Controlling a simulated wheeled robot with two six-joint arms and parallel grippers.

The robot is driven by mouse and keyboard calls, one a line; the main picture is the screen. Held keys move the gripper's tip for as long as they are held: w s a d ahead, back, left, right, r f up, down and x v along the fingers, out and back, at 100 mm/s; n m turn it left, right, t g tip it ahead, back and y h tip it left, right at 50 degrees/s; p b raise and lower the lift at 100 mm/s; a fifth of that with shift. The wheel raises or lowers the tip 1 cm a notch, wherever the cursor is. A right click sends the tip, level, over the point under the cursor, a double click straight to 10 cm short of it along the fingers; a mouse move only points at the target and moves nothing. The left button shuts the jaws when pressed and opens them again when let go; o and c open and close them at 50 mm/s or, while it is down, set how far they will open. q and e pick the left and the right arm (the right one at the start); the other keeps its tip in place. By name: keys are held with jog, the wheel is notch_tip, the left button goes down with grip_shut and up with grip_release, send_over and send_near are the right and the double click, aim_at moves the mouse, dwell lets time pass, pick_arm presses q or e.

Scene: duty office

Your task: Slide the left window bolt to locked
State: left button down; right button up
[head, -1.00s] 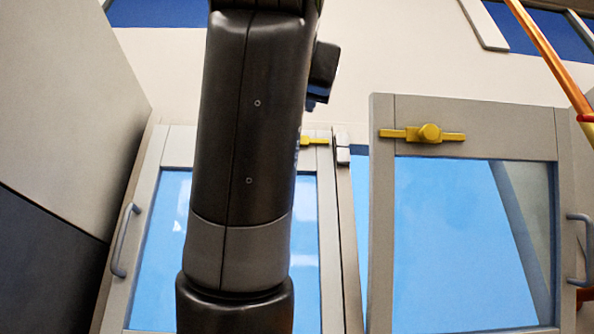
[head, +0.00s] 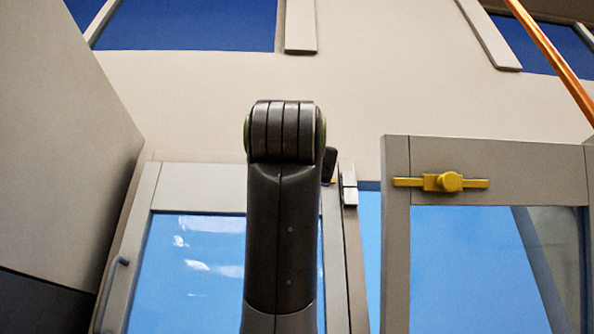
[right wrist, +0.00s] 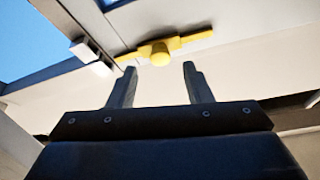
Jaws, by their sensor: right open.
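The left window (head: 150,190) is behind my arm in the head view, and its yellow bolt is almost wholly hidden there. In the right wrist view a yellow bolt (right wrist: 160,52), a bar with a round knob, lies on a grey frame, apparently the left window's. One bar end points at white blocks (right wrist: 90,57); I cannot tell whether it enters them. My right gripper (right wrist: 159,67) is open and empty, its fingertips just short of the bolt with the knob between them in the picture. I cannot tell if they touch. My left gripper is not in view.
The right window (head: 397,250) stands to the right with its own yellow bolt (head: 450,182). A large grey cabinet-like block (head: 60,130) bounds the left side. An orange pole (head: 555,60) crosses the upper right.

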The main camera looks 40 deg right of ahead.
jog(key=p+x, duration=0.1)
jog(key=x, duration=0.3)
jog(key=shift+p, duration=0.4)
jog(key=shift+a, duration=0.1)
jog(key=shift+c, duration=1)
grip_shut()
jog(key=shift+s, duration=0.1)
